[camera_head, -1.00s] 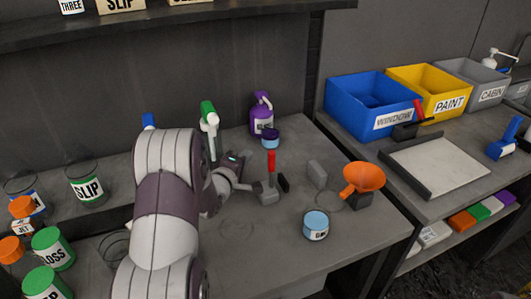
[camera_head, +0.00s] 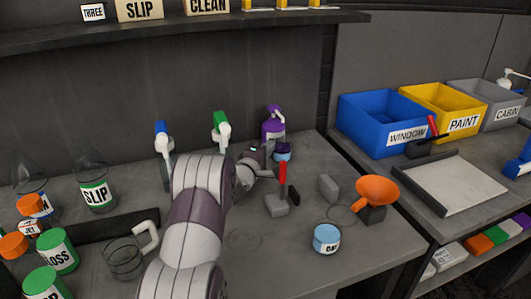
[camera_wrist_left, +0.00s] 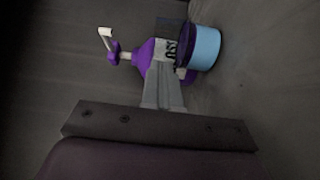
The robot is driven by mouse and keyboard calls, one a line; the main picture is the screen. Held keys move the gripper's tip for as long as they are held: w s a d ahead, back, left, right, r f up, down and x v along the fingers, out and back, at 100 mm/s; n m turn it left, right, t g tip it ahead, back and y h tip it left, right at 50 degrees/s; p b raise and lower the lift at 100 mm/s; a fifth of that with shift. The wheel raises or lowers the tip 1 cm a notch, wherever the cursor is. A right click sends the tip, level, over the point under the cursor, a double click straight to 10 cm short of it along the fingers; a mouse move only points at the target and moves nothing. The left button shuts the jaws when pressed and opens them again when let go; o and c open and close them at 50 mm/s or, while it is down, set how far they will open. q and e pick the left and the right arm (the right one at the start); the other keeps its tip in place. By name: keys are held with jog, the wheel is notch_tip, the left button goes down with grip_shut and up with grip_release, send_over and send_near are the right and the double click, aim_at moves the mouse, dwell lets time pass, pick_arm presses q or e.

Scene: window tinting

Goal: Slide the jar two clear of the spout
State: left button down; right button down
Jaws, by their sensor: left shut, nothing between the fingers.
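A small jar with a dark purple lid (camera_head: 282,150) stands at the back of the bench, close in front of a purple pump bottle (camera_head: 273,124). In the left wrist view the jar (camera_wrist_left: 205,47) has a light-blue body and overlaps the purple bottle (camera_wrist_left: 150,53); its number is not readable. My left gripper (camera_head: 268,172) is shut and empty, just in front of the jar in the head view. Its fingertips (camera_wrist_left: 164,68) point at the bottle and jar in the wrist view; contact cannot be told. A light-blue jar (camera_head: 327,239) stands at the front right. My right gripper is not in view.
Green and blue-topped spray bottles (camera_head: 221,130) stand at the back left. Several jars crowd the left. The bench's front right is mostly clear.

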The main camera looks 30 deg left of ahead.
aim_at(287, 145)
pick_arm(q)
jog(key=shift+w+d, duration=2.05)
jog(key=shift+w, duration=0.3)
